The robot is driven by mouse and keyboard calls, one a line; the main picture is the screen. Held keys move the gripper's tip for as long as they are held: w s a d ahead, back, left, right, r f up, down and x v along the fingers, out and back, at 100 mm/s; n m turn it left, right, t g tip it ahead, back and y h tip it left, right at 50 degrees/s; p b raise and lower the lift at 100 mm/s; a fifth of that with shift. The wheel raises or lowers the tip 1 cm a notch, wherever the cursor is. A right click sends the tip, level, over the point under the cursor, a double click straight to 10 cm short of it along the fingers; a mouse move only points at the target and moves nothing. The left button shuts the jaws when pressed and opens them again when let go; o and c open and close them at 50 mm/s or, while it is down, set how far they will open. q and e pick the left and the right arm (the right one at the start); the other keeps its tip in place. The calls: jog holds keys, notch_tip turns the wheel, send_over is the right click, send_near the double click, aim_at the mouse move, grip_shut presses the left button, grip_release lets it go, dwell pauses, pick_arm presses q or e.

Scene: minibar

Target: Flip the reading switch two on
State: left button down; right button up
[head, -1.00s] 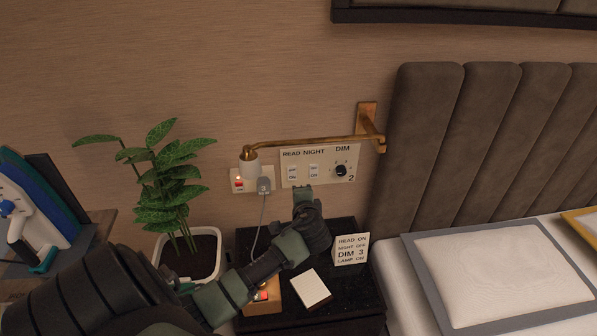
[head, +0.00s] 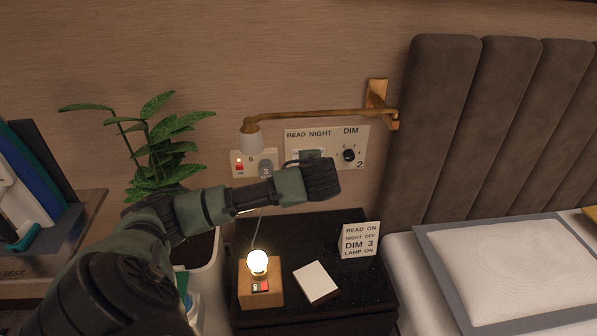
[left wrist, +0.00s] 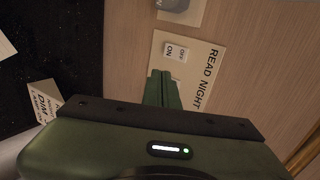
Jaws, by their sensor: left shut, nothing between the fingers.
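The beige switch panel (head: 326,136) on the wall reads READ, NIGHT and DIM, with a black dial (head: 349,155) and a 2. My left gripper (head: 308,155) is shut and empty, its fingers in front of the panel and covering most of its switches in the head view. In the left wrist view the READ rocker switch (left wrist: 175,52), marked ON and OFF, lies just beyond the shut fingertips (left wrist: 163,76). The fingers hide the area under NIGHT. I cannot tell whether they touch the panel. My right gripper is not in view.
A brass arm lamp (head: 320,114) sits above the panel. A socket plate (head: 239,166) with a plug is left of it. A black nightstand (head: 330,228) holds a lit bulb lamp (head: 257,264), a white block (head: 316,282) and a card (head: 359,240). A plant (head: 155,140) stands left.

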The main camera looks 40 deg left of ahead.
pick_arm(q)
jog(key=shift+s+a+f, duration=0.1)
jog(key=shift+s+a, duration=0.05)
jog(key=shift+s, duration=0.15)
send_near(297, 163)
notch_tip(297, 163, down, 3)
jog(key=shift+w+a+f, duration=0.1)
jog(key=shift+w+a, duration=0.8)
jog(key=shift+a, duration=0.05)
jog(key=shift+w+a+f, duration=0.15)
jog(key=shift+w+a, duration=0.7)
jog(key=shift+a, duration=0.15)
